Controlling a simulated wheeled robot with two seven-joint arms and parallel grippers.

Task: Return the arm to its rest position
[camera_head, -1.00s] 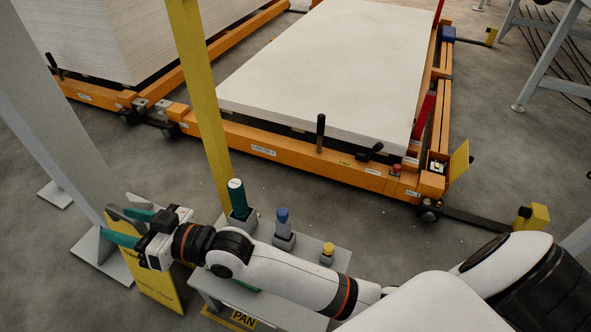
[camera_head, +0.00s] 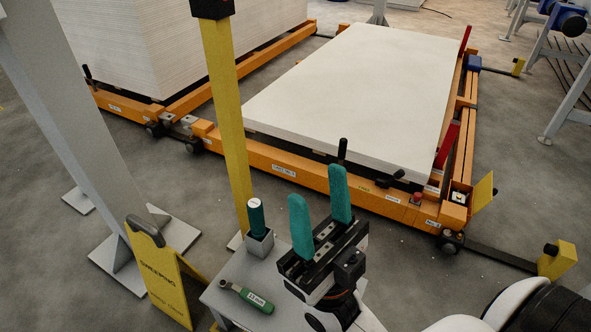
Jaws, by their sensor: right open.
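My right gripper (camera_head: 321,219) is in the lower middle of the head view, over the small grey table. Its two teal-green fingers point up and stand well apart, with nothing between them. The forearm below it is cut off by the bottom edge, and a white part of my arm shows at the lower right. My left gripper is not in view.
The grey table (camera_head: 229,289) carries a green cylinder (camera_head: 256,218) in a holder and a green-handled tool (camera_head: 247,296). A yellow sign (camera_head: 160,272) and yellow post (camera_head: 230,130) stand left. An orange cart (camera_head: 300,175) with white panels (camera_head: 360,90) lies beyond.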

